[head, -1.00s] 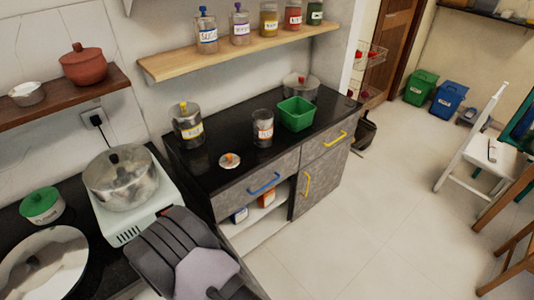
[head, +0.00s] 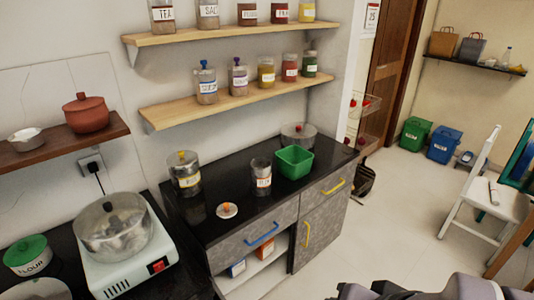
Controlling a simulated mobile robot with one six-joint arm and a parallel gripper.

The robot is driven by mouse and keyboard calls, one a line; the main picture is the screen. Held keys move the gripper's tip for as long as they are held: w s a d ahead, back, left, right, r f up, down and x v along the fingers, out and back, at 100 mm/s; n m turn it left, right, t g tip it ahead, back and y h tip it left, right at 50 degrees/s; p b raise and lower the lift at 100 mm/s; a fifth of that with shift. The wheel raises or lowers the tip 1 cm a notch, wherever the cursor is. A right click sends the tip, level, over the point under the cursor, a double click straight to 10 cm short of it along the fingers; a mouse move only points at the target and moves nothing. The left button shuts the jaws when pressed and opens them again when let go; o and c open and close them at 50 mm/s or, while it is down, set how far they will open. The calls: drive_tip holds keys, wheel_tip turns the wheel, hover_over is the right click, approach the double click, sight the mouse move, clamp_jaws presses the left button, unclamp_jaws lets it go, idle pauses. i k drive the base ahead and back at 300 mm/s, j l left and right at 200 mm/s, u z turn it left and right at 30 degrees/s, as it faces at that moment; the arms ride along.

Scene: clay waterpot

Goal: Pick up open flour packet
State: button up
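I cannot make out a packet clearly marked as flour. In the open shelf of the lower cabinet stand a small blue and white packet (head: 236,268) and an orange packet (head: 263,251), both partly hidden by the cabinet front. Their labels are too small to read, and I cannot tell whether either is open. A round jar with a green lid (head: 27,255), labelled FLOUR, stands at the lower left. Only grey parts of my arm show at the bottom right edge. My gripper's fingers are out of the picture.
The black counter (head: 230,180) holds a lidded jar (head: 184,175), a jar without a lid (head: 261,178), a loose lid (head: 227,210) and a green basket (head: 294,162). A pot (head: 112,228) sits on a white stove at left. A white chair (head: 488,205) stands right. The floor between is clear.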

sight(267, 249)
drive_tip(key=u, duration=1)
drive_tip(key=l+u, duration=0.1)
drive_tip(key=l, duration=0.35)
drive_tip(key=k+l, duration=0.1)
drive_tip(key=l, duration=0.3)
drive_tip(key=k+l+u, duration=0.15)
drive_tip(key=l, duration=0.75)
drive_tip(key=k+l+u, duration=0.15)
drive_tip(key=l, duration=0.25)
drive_tip(key=k+l, duration=0.1)
drive_tip(key=l, duration=0.3)
drive_tip(key=i+u, duration=0.05)
